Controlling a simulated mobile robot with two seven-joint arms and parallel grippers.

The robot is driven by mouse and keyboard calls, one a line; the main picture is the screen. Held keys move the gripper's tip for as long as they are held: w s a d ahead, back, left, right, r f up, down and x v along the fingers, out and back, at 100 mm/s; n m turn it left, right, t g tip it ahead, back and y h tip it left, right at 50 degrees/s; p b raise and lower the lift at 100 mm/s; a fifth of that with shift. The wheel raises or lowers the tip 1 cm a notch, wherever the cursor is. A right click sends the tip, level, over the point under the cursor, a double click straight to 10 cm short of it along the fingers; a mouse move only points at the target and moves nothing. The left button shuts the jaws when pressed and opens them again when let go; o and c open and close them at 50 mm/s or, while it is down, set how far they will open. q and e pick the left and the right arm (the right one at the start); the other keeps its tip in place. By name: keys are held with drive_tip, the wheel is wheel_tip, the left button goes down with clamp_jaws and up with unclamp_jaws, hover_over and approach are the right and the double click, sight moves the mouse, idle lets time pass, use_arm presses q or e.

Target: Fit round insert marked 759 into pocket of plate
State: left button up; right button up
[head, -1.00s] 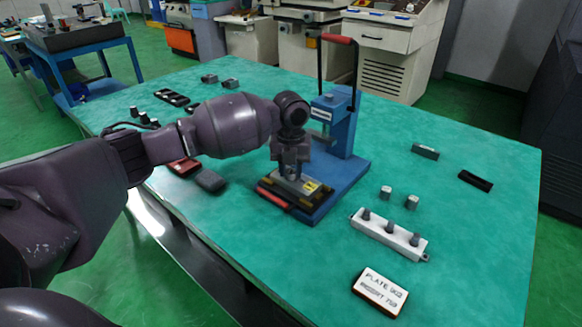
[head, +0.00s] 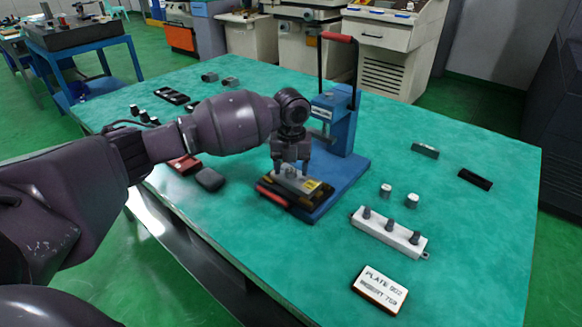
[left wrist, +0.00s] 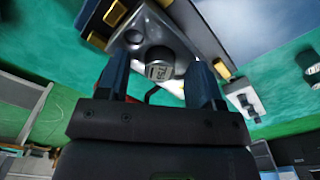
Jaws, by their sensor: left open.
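The metal plate (head: 296,183) lies in the yellow-cornered holder on the blue base of the hand press (head: 337,120). It also shows in the left wrist view (left wrist: 181,45). The round insert (left wrist: 158,67), a grey cylinder with 759 on its end face, stands at the plate between my left fingers in the left wrist view. I cannot tell how deep it sits in the pocket. My left gripper (head: 291,170) is open, with its fingers low over the plate, on either side of the insert (left wrist: 160,88). The gripper hides the insert in the head view. My right gripper is out of view.
A white block with dark pegs (head: 375,233) and two small grey pieces (head: 385,190) are to the right. A label card (head: 380,289) reads PLATE 902, INSERT 759. The press's red-handled lever (head: 337,38) rises behind my gripper.

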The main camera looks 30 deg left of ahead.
use_arm(q)
wheel_tip(320, 180, up, 9)
drive_tip(key=shift+f+p, duration=0.1)
drive_tip(key=shift+p, duration=0.7)
drive_tip(key=shift+r, duration=0.8)
